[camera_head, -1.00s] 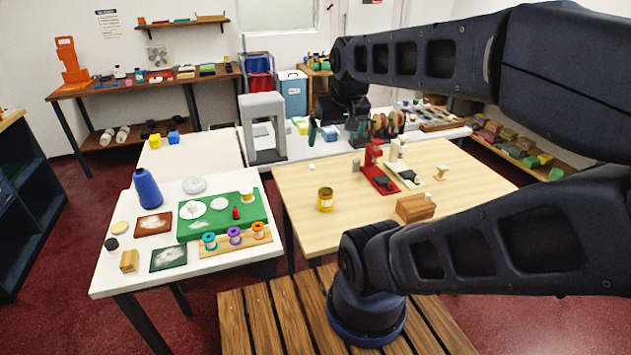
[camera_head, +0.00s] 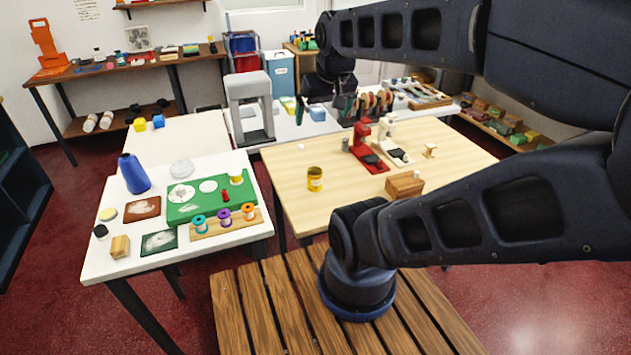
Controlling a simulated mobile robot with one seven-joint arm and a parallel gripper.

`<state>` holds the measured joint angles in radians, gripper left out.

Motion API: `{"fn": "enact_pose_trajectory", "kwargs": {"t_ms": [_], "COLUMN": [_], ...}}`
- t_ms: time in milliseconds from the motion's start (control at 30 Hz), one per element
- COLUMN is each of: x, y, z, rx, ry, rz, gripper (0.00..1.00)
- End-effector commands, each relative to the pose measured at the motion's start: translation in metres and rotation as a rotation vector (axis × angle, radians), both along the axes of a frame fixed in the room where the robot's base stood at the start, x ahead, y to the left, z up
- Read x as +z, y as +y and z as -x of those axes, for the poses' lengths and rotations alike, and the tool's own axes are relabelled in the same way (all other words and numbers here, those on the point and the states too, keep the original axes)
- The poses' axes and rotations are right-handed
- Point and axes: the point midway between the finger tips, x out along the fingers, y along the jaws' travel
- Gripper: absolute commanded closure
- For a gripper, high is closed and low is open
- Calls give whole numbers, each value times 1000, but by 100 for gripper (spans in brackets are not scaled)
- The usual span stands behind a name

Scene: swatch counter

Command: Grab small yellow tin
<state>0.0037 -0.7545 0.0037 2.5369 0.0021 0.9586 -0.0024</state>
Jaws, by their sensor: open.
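A small yellow tin (camera_head: 315,180) stands upright on the left part of the pale wooden table. A smaller yellow pot with a white top (camera_head: 236,177) stands on the green mat on the white table to the left. My gripper (camera_head: 322,107) points down at the far side, over the white counter behind the wooden table. It is open, with no object seen between its fingers. It is well behind the yellow tin and apart from it. My dark arm covers the right side of the view.
Red (camera_head: 366,148) and white (camera_head: 388,138) presses and a wooden block (camera_head: 404,184) stand right of the tin. A grey frame (camera_head: 250,105) stands at the back. Thread spools (camera_head: 223,216) line the left table. Table around the tin is clear.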

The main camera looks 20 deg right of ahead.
Motion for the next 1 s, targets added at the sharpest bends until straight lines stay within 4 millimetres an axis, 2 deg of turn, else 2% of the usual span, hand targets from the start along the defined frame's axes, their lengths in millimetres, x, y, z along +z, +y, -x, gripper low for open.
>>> {"fn": "enact_pose_trajectory", "kwargs": {"t_ms": [300,433,767,867,1000], "x": [0,0,-1,-5,-16], "y": [0,0,0,-1,-4], "z": [0,0,-3,-12,-36], "rx": [0,0,-12,-54,-172], "ry": [0,0,4,18,53], "rz": [0,0,-6,-26,-79], "gripper": [0,23,23,23,23]}}
